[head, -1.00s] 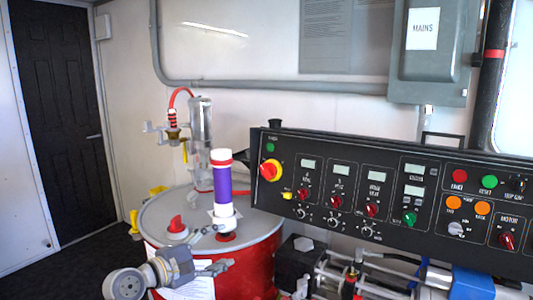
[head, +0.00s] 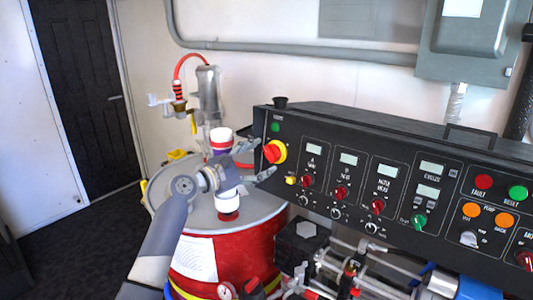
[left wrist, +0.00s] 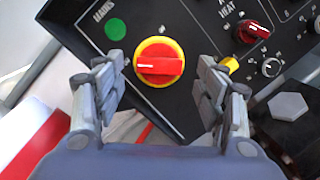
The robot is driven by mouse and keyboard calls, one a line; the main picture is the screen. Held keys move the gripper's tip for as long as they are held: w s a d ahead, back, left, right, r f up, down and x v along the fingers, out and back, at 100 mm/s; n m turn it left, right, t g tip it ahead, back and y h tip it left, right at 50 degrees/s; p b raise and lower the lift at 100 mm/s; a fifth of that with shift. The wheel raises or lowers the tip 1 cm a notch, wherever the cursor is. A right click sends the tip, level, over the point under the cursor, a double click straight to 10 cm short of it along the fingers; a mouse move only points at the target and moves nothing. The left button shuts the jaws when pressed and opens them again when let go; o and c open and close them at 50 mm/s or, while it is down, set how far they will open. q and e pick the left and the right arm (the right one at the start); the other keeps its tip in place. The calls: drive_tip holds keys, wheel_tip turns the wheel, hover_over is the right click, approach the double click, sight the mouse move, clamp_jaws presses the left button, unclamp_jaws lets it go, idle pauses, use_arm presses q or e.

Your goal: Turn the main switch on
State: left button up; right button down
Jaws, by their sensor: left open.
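The main switch (head: 274,151) is a red knob on a yellow round plate at the left end of the black control panel (head: 360,160). In the left wrist view the main switch (left wrist: 159,63) shows whole, with its red bar lying about level across the picture, below a green light (left wrist: 115,29) and the word MAINS. My left gripper (head: 262,168) is open just left of the switch in the head view. In the left wrist view its fingers (left wrist: 160,85) stand apart on either side of the switch, and nothing is between them in their grip. My right gripper is not in view.
Other red knobs and a yellow button (head: 291,180) sit close right of the switch. Pipes and valves lie under the panel.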

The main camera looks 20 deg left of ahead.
sight(271, 154)
use_arm(q)
drive_tip(key=shift+x, duration=1.4)
drive_tip(key=c, duration=1.1)
drive_tip(key=shift+o, duration=0.2)
